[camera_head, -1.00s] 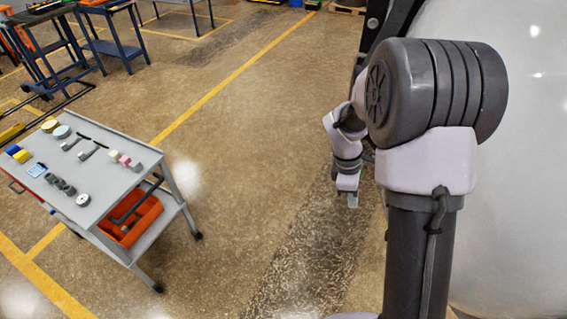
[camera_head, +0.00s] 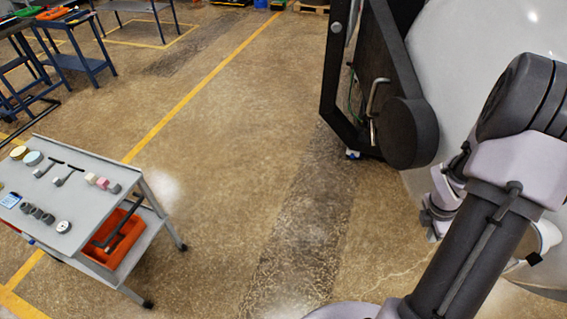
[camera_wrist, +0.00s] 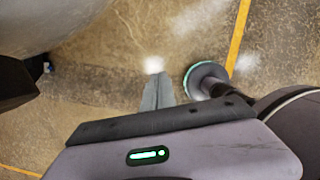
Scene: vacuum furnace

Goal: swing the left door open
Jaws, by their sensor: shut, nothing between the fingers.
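A dark door-like panel (camera_head: 392,55) with a bent metal handle (camera_head: 374,105) stands at the upper right of the head view, against the large pale furnace body (camera_head: 450,60). A thick dark round piece (camera_head: 412,133) sits at its lower end. I cannot tell for sure that this panel is the left door. In the wrist view, my gripper (camera_wrist: 157,82) is shut and empty, pointing over bare floor. The pale body (camera_wrist: 45,20) and a dark part (camera_wrist: 14,84) are at the upper left there, apart from the fingers. In the head view my arm is below and right of the handle.
A black upright frame (camera_head: 335,75) stands left of the panel. A grey cart (camera_head: 100,195) with small parts and an orange bin (camera_head: 120,238) stands at the left. Blue workbenches (camera_head: 75,62) are behind it. The floor between cart and furnace is clear.

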